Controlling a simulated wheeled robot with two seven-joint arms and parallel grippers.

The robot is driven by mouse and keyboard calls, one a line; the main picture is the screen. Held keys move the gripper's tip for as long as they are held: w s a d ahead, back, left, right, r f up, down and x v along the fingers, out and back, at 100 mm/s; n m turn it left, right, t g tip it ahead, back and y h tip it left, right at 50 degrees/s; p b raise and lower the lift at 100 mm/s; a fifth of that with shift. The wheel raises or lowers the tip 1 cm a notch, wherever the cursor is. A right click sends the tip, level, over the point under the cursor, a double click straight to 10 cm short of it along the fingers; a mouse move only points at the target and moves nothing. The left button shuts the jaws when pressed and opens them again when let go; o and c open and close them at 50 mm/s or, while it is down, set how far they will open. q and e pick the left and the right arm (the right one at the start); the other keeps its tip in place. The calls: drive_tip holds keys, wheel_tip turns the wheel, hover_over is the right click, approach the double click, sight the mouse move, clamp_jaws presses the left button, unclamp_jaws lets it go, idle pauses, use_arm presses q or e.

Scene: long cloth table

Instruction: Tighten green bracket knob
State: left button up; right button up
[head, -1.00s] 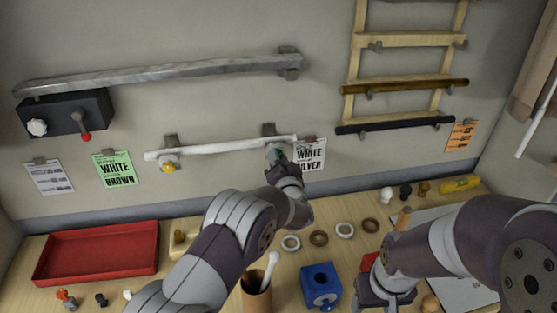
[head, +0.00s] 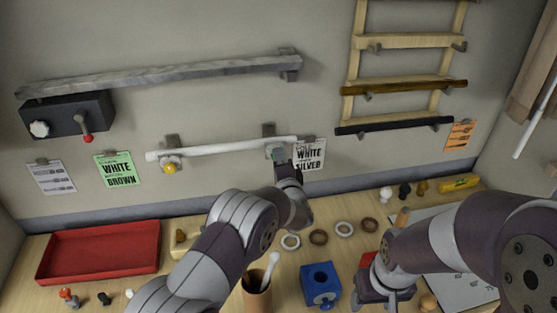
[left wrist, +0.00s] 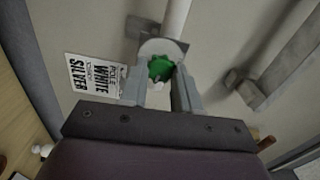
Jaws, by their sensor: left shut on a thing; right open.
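The green knob (left wrist: 160,69) sits under the right bracket of the white pole (head: 215,147) on the wall. My left gripper (left wrist: 163,85) is shut on it, with a finger on each side. In the head view my left gripper (head: 281,158) reaches up to that bracket, and only a little of the green shows. A yellow knob (head: 169,168) is on the pole's left bracket (head: 171,141). My right gripper (head: 383,296) is open, low over the table at the right, and partly hidden by its own arm.
A red tray (head: 100,254), a blue block (head: 321,286), a cup with a white stick (head: 257,297) and several rings lie on the table. A silver bar (head: 160,74) and a dark box (head: 70,114) are on the wall. A white/silver card (head: 309,155) hangs beside the bracket.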

use_arm(q)
drive_tip(key=shift+f+m, duration=0.15)
drive_tip(key=shift+m, duration=0.15)
drive_tip(key=o, duration=0.9)
drive_tip(key=shift+c, duration=0.2)
drive_tip(key=shift+o, duration=1)
drive_tip(key=shift+s+d, duration=0.1)
drive_tip(key=s+d+b, duration=0.2)
drive_tip(key=s+b, duration=0.2)
drive_tip(key=s, duration=0.8)
drive_tip(key=shift+s+d, duration=0.2)
drive_tip(key=shift+s, duration=0.05)
